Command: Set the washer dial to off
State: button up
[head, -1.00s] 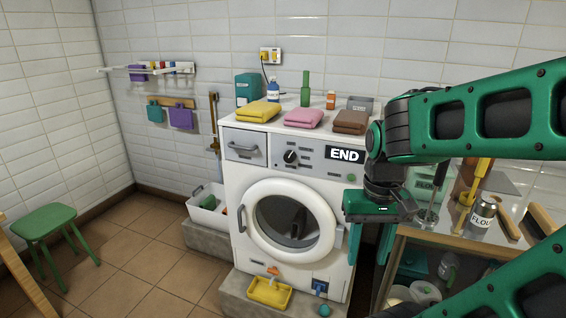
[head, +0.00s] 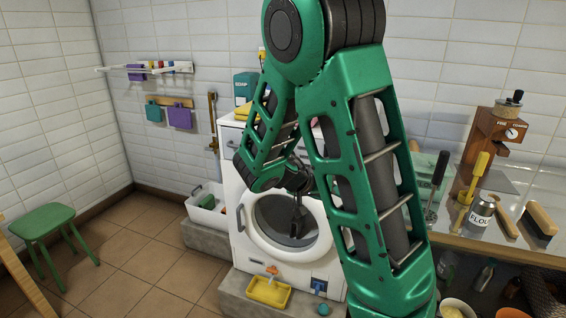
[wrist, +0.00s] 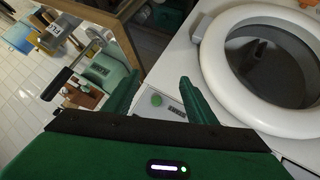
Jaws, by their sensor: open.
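The white washer (head: 236,215) stands against the back wall; its front also shows in the wrist view (wrist: 180,62). My arm covers its control panel in the head view, so the dial and display are hidden now, and the dial is not visible in the wrist view either. The round door (head: 252,238) is shut; its white ring also shows in the wrist view (wrist: 215,62). My gripper (wrist: 160,79) is open and empty, its two green fingers spread before the washer front. A round green button (wrist: 156,100) shows between the fingers.
A counter to the right holds a flour can (head: 482,212), a brush (head: 541,220) and a grinder (head: 490,150). A yellow tray (head: 268,292) sits below the door. A green stool (head: 42,222) stands left; the floor between is clear.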

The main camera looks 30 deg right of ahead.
jog(key=w+a+r+n+t+h, duration=0.2)
jog(key=w+a+t, duration=0.2)
jog(key=w+a, duration=0.3)
jog(key=w+a+r+n+t+h, duration=0.25)
jog(key=w+a+t, duration=0.25)
jog(key=w, duration=0.5)
jog(key=x, duration=1)
jog(key=shift+f+m, duration=0.45)
jog(key=shift+s+d, duration=0.1)
jog(key=shift+c, duration=0.2)
jog(key=c, duration=1)
